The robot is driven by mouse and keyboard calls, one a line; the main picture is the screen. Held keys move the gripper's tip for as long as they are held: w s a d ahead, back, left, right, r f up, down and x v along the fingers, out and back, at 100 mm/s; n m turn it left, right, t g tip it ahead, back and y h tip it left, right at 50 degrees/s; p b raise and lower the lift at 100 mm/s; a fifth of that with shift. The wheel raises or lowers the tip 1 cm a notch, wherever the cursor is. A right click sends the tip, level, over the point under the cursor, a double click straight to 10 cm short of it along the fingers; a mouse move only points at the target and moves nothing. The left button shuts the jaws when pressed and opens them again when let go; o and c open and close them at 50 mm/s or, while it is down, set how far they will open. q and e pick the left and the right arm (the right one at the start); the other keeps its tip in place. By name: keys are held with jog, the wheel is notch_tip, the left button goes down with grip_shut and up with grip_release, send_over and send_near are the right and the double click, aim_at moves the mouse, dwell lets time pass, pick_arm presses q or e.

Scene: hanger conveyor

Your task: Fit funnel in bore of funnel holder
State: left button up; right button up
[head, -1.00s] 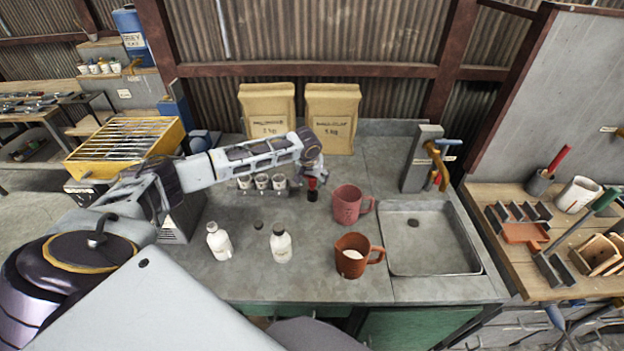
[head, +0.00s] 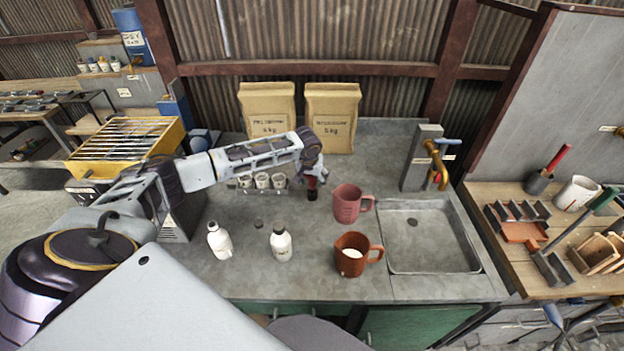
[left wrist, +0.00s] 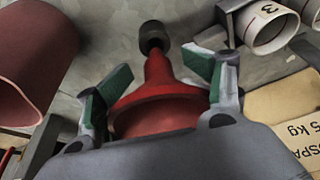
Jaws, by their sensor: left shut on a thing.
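The red funnel (left wrist: 160,88) is held between the green-padded fingers of my left gripper (left wrist: 155,78) in the left wrist view. Its narrow spout points at the dark round funnel holder (left wrist: 152,34) and overlaps its near edge. I cannot tell whether the spout tip is inside the bore or just above it. In the head view my left gripper (head: 312,176) is over the counter, with a little of the red funnel (head: 311,182) showing right above the dark holder (head: 312,195). My right gripper is not in view.
A pink mug (head: 346,204) stands close to the right of the holder. A rack of white cups (head: 262,181) is close on its left. Two white bottles (head: 281,244) and a brown mug (head: 352,256) stand nearer the front. A sink (head: 430,245) is at right.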

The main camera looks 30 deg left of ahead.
aim_at(312, 185)
pick_arm(q)
jog(key=shift+f, duration=0.5)
dwell(0.8)
jog(key=shift+p, duration=1.35)
dwell(1.3)
jog(key=shift+f, duration=1.3)
dwell(2.8)
